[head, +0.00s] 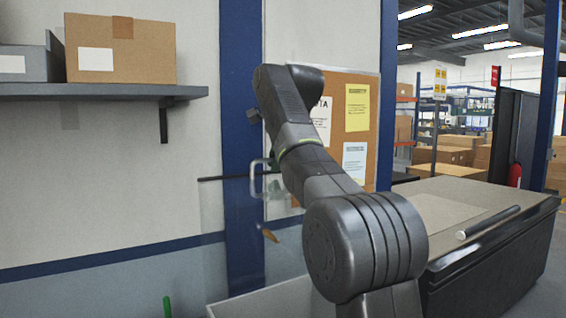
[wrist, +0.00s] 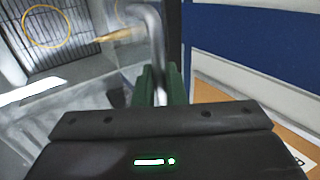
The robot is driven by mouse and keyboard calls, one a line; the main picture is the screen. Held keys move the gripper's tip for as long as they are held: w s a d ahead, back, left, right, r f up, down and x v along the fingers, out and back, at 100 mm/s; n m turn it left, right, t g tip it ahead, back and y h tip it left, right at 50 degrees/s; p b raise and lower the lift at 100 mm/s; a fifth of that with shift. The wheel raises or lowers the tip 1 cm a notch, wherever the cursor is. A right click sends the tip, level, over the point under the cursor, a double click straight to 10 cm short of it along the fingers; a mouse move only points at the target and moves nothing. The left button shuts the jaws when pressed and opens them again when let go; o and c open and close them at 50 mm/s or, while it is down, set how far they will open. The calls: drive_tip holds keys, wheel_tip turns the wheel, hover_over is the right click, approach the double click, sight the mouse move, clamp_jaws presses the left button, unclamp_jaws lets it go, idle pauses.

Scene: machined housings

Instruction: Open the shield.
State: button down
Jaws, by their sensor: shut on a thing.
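The shield is a clear panel (head: 222,235), seen faintly in front of the wall in the head view; its outline is hard to make out. A bent grey metal handle (head: 254,178) shows left of my arm, and also runs down the wrist view (wrist: 157,35). My gripper (wrist: 160,88) is shut on this handle, with green finger pads either side of it. I cannot tell how far the shield is open.
A yellow ring (wrist: 47,27) lies over a dark grid in the wrist view. A shelf (head: 110,91) with a cardboard box (head: 120,50) is at upper left. A corkboard (head: 369,140) hangs behind my arm. A bench (head: 470,196) with a rod (head: 488,222) stands right.

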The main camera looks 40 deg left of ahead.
drive_tip(key=shift+a+f, duration=0.1)
drive_tip(key=shift+f, duration=0.05)
drive_tip(key=c, duration=1.6)
unclamp_jaws()
drive_tip(key=shift+w+a, duration=0.1)
drive_tip(key=shift+o, duration=0.2)
drive_tip(key=shift+d+r, duration=0.35)
drive_tip(key=shift+r, duration=0.25)
drive_tip(key=v, duration=0.3)
drive_tip(key=shift+s+d+r, duration=0.2)
drive_tip(key=shift+s+r, duration=0.05)
drive_tip(key=s+d+b, duration=0.1)
drive_tip(key=d, duration=0.2)
drive_tip(key=s+d+b, duration=0.1)
drive_tip(key=s+d, duration=0.1)
drive_tip(key=d, duration=0.2)
drive_tip(key=s+d+b, duration=0.1)
drive_tip(key=d+b, duration=0.1)
drive_tip(key=d, duration=0.2)
drive_tip(key=shift+s+d, duration=0.1)
drive_tip(key=shift+s, duration=0.2)
